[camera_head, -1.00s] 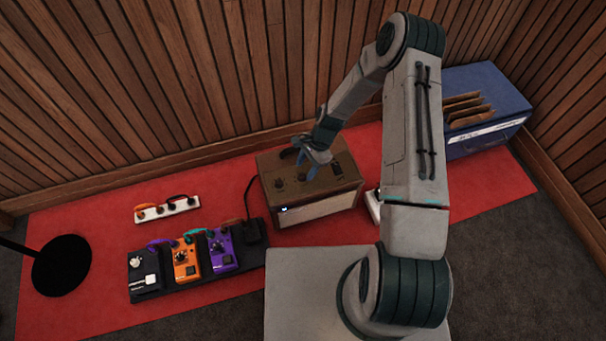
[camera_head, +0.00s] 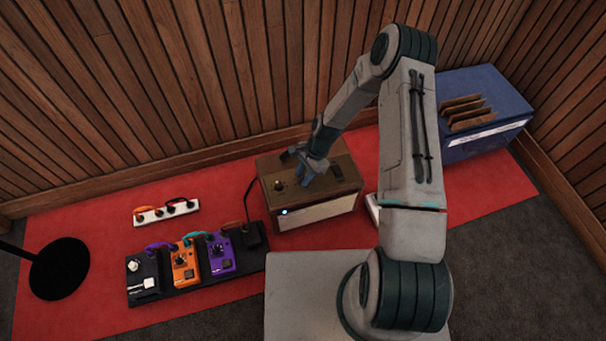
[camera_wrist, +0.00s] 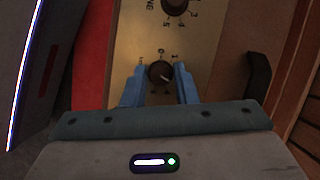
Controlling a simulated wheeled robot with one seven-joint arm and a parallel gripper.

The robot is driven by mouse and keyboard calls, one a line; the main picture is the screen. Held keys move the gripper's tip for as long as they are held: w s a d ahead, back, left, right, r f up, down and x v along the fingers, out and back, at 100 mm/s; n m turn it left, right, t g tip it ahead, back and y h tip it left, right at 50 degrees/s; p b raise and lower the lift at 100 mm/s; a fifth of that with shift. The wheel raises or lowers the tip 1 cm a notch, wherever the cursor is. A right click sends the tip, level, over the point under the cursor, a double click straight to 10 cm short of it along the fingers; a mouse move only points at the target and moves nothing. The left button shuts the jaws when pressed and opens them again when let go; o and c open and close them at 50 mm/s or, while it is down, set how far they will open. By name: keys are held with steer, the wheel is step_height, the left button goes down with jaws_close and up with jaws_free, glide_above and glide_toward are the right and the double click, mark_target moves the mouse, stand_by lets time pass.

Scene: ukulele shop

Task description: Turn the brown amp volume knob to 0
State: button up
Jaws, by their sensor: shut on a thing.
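The brown amp (camera_head: 320,192) stands on a red mat, with its control panel facing up. In the wrist view, my gripper (camera_wrist: 158,82) has its two blue fingers on either side of a dark round knob (camera_wrist: 160,72) on the tan panel. The fingers are shut on this knob. A pale pointer line on it slants to the lower right in that view; number marks ring it, too small to read surely. A second knob (camera_wrist: 176,5) sits beyond it at the top edge. In the head view, my gripper (camera_head: 307,174) hides the held knob; the other knob (camera_head: 278,186) shows to its left.
A pedalboard (camera_head: 195,292) with orange and purple pedals lies left of the amp. A white power strip (camera_head: 168,213) lies behind it. A blue crate (camera_head: 486,92) with brown dividers stands at right. The slatted wooden wall (camera_head: 200,80) is close behind the amp. The amp's dark handle (camera_wrist: 257,76) is beside my gripper.

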steer(key=shift+n, duration=0.3)
steer(key=n+h, duration=0.1)
steer(key=n, duration=0.2)
steer(key=n+g, duration=0.1)
steer(key=n, duration=0.1)
steer(key=shift+w+a+n+g+h, duration=0.15)
steer(key=shift+n+g+h, duration=0.15)
steer(key=shift+n+h, duration=0.1)
steer(key=n+h, duration=0.1)
steer(key=n, duration=0.1)
steer(key=n+h+b, duration=0.1)
steer(key=n, duration=0.2)
steer(key=shift+a, duration=0.15)
steer(key=n+h, duration=0.1)
steer(key=n, duration=0.2)
steer(key=n+h, duration=0.1)
steer(key=n, duration=0.2)
steer(key=shift+a+n, duration=0.15)
steer(key=shift+n, duration=0.15)
steer(key=n+t+h, duration=0.1)
steer(key=n, duration=0.4)
steer(key=shift+s+a+n+t+h+p, duration=0.1)
steer(key=shift+s+n+t+h+p, duration=0.1)
steer(key=shift+n+t+h+p, duration=0.15)
steer(key=o, duration=1)
